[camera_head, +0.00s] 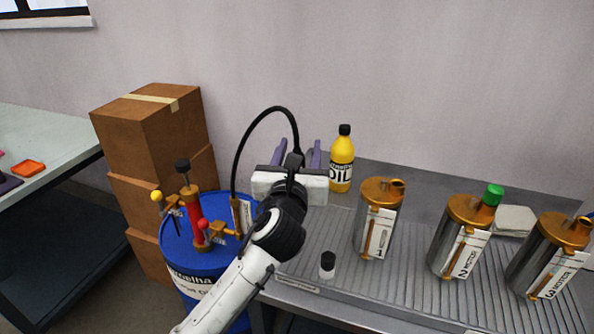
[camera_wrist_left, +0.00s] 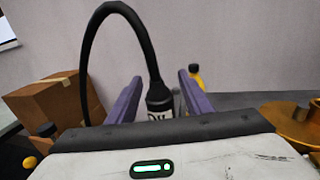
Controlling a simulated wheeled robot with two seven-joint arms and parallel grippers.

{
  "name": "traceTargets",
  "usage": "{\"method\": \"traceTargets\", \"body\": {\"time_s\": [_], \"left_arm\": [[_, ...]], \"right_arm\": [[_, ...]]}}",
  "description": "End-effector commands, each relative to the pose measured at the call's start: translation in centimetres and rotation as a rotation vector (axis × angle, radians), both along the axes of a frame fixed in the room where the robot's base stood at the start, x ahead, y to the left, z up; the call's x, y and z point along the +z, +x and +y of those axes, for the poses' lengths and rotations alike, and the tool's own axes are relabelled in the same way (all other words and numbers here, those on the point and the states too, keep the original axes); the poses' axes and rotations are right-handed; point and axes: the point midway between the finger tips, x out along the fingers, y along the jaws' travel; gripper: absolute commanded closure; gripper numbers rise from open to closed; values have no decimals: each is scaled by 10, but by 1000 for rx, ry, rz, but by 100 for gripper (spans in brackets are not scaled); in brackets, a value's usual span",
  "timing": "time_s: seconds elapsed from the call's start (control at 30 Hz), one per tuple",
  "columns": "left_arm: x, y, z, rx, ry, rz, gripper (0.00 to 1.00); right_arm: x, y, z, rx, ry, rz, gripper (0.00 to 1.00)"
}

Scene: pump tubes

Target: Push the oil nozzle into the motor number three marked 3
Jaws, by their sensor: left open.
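The motor marked 3 (camera_head: 546,255) is a silver cylinder with a copper top, at the far right of the bench. My left gripper (camera_head: 298,153) is over the bench's left end, far left of that motor. Its purple fingers (camera_wrist_left: 158,95) are open, with the oil nozzle (camera_wrist_left: 159,97) between them. A gap shows between the nozzle and the right finger in the wrist view; contact on the left is unclear. The nozzle's lower end is hidden behind the gripper body.
Motor 1 (camera_head: 378,220) and motor 2 (camera_head: 459,238), with a green cap (camera_head: 493,194), stand left of motor 3. A yellow oil bottle (camera_head: 342,165) stands behind. A small black-capped item (camera_head: 327,264) is near the front edge. A blue drum (camera_head: 185,250) and boxes (camera_head: 150,130) are left.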

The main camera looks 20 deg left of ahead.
Motion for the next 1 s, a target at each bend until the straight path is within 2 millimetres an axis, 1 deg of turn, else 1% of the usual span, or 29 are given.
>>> {"method": "traceTargets", "body": {"time_s": [0.2, 0.27, 0.4, 0.47, 0.5, 0.67, 0.77, 0.87, 1.0], "left_arm": [[0, 1, 0, 0, -1, 1, 54], [0, 1, 0, 0, -1, 1, 64], [0, 0, 0, 0, -1, 0, 88], [0, 0, 0, 0, -1, 1, 98], [1, 0, 0, 0, -1, -1, 100], [1, 0, 0, 0, -1, -1, 100], [7, 0, 0, 0, -1, -3, 100], [22, 1, 1, 1, -2, -7, 100], [51, 1, 0, 0, -1, -8, 100]], "right_arm": [[0, 0, 0, 1, 1, 0, 69], [0, 0, 1, 1, 1, 0, 69], [0, 0, 0, 1, 1, 1, 69], [0, -1, 1, 1, 1, 1, 69], [0, -1, 1, 1, 1, 1, 69], [0, -1, 1, 1, 1, 1, 69], [1, -1, 0, 1, 0, 2, 69], [4, -2, 0, 0, 1, 4, 69], [8, -3, -1, -4, 1, 8, 69]]}}
